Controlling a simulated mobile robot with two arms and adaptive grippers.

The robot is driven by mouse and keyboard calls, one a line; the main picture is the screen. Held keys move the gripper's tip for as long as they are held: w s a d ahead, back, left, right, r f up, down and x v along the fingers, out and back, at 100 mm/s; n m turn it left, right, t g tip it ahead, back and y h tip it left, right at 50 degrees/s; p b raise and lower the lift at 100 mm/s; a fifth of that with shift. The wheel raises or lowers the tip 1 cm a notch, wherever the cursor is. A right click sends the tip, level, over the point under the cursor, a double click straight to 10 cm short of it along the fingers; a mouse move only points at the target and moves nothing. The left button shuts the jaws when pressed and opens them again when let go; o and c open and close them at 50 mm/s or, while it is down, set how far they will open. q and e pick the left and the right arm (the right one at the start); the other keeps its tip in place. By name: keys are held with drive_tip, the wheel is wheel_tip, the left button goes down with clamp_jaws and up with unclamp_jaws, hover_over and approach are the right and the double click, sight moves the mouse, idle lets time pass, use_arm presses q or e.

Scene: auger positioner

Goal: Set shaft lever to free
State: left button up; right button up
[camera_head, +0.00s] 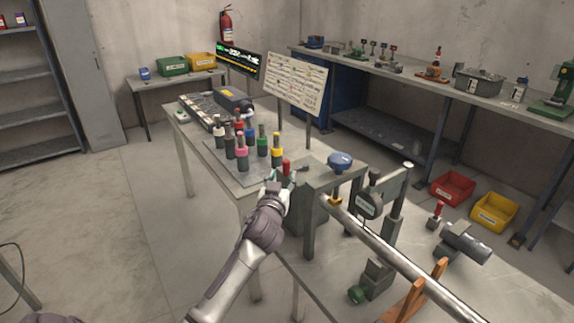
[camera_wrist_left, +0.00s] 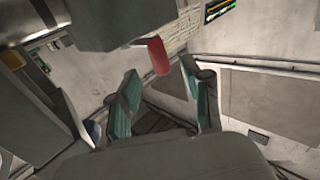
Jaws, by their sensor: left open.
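A red handle (camera_head: 286,167) stands by the left end of the grey press frame (camera_head: 312,200), just beyond my left gripper. It may be the shaft lever; its free and locked marks cannot be read. My left gripper (camera_head: 281,182) is open and empty. In the left wrist view the red handle (camera_wrist_left: 157,55) hangs from a dark grey block, near the gap between the teal finger pads (camera_wrist_left: 158,88) and apart from both. A long steel shaft (camera_head: 400,262) runs from the frame to the lower right. My right gripper is not in view.
Several coloured-top tools (camera_head: 242,155) stand on a plate left of the frame. A blue knob (camera_head: 340,160) tops the frame, and a dial gauge (camera_head: 367,204) stands beside it. A sign board (camera_head: 297,84) rises behind. Floor left of the table is clear.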

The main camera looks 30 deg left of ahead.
sight(285, 168)
use_arm(q)
drive_tip(key=x, duration=0.6)
drive_tip(key=shift+w, duration=0.1)
clamp_jaws()
